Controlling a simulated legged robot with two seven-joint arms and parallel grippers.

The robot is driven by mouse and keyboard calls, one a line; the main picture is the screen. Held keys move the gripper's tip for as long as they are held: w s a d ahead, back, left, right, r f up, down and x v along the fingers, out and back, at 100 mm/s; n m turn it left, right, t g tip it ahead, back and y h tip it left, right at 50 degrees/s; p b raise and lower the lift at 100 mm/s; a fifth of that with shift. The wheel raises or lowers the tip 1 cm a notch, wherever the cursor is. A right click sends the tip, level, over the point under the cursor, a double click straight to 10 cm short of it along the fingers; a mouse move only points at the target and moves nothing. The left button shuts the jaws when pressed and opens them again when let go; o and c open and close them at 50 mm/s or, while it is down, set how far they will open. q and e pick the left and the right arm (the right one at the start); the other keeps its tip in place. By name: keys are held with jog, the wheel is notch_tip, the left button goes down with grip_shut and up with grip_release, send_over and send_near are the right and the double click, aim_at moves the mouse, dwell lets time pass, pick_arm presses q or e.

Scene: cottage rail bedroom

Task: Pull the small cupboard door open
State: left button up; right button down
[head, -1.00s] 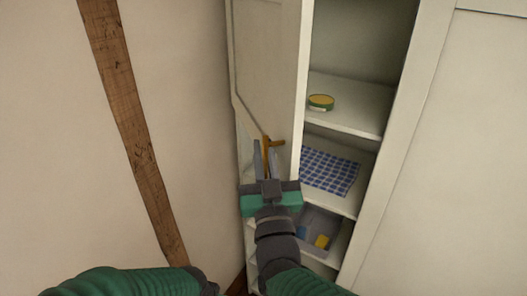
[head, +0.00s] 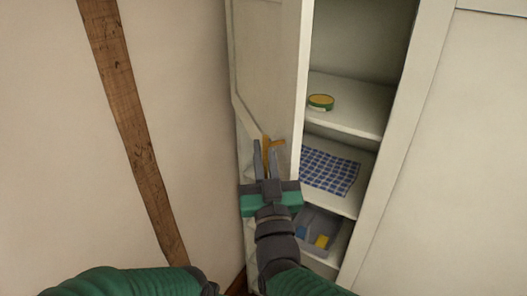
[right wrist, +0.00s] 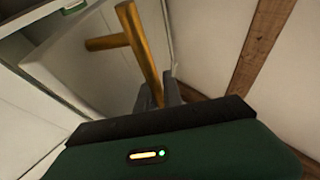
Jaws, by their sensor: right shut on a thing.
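The small cupboard door (head: 270,75) is a pale panel that stands swung wide open on the left of the cupboard, near the wall. Its brass handle (head: 275,146) has a bar and a side stem; it also shows large in the right wrist view (right wrist: 141,50). My right gripper (head: 264,162) is shut on the handle near its lower end, and the fingers show around it in the right wrist view (right wrist: 160,92). My left gripper is out of view; only a green sleeve shows at the lower left.
The open cupboard shows shelves with a yellow-lidded tin (head: 321,102), a blue checked cloth (head: 329,172) and a grey bin (head: 318,229) holding small blue and yellow things. A wall with a wooden beam (head: 135,130) is close on the left. A white panel (head: 455,150) stands at right.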

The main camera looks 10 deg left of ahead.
jog(key=s+a+m+t+h+b, duration=0.1)
jog(key=s+a+h, duration=0.1)
jog(key=a, duration=0.4)
jog(key=shift+s+m+h, duration=0.3)
jog(key=shift+s+h, duration=0.05)
jog(key=shift+h, duration=0.15)
jog(key=c, duration=1.8)
grip_release()
jog(key=shift+r, duration=0.1)
jog(key=shift+o, duration=0.2)
jog(key=shift+w+d, duration=0.2)
jog(key=shift+d, duration=0.15)
jog(key=shift+b, duration=0.3)
jog(key=b+v, duration=0.5)
jog(key=v, duration=0.7)
jog(key=shift+b, duration=0.3)
